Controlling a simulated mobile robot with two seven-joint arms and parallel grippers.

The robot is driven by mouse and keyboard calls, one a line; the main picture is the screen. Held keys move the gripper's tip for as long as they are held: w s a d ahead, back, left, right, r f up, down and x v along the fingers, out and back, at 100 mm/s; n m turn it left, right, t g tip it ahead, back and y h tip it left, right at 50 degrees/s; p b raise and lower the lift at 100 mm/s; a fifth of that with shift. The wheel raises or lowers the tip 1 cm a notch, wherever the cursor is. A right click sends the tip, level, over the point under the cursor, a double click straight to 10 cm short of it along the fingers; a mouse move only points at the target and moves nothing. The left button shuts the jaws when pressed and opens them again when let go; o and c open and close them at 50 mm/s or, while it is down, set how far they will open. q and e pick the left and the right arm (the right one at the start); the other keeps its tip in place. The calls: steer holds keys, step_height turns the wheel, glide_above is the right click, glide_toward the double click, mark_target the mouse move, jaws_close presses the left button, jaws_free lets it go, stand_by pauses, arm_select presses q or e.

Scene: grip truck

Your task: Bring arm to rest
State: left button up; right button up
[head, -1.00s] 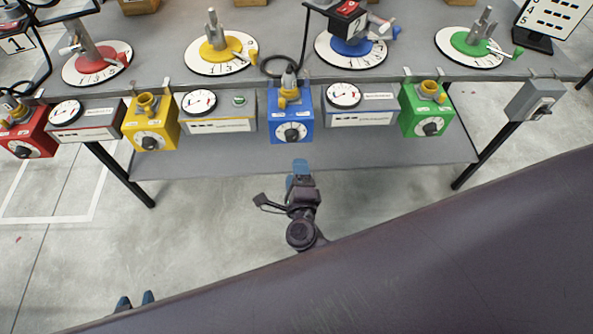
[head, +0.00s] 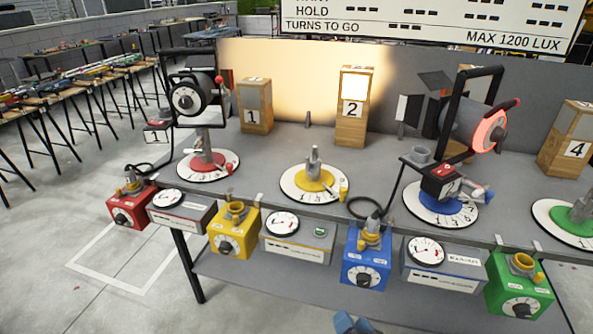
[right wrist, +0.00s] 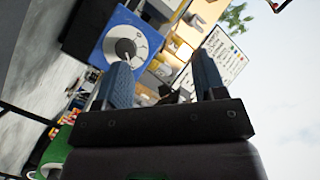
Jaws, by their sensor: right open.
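My right gripper shows at the bottom edge of the head view (head: 356,323), where only blue parts of its tip are visible. In the right wrist view it is open (right wrist: 165,78), with two blue fingers apart and nothing held between them. A blue box with a dial (right wrist: 128,42) lies beyond the left finger there. In the head view the blue dial box (head: 367,262) hangs at the table's front edge, above the gripper in the picture. My left gripper is not in view.
The grey table (head: 262,180) carries a lamp on the red disc (head: 206,163) and another on the blue disc (head: 441,204). Numbered wooden blocks (head: 354,108) stand behind. Red (head: 131,208), yellow (head: 234,232) and green (head: 519,287) dial boxes line the front edge. Open floor lies at lower left.

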steer(key=s+d+f+n+g+h, duration=0.2)
steer(key=s+d+n, duration=0.1)
steer(key=s+d, duration=0.4)
steer(key=s+d+f+n+g+h, duration=0.2)
steer(key=s+d+f+n, duration=0.1)
steer(key=s+d, duration=0.5)
steer(key=shift+s+n+g, duration=0.4)
steer(key=shift+s, duration=0.05)
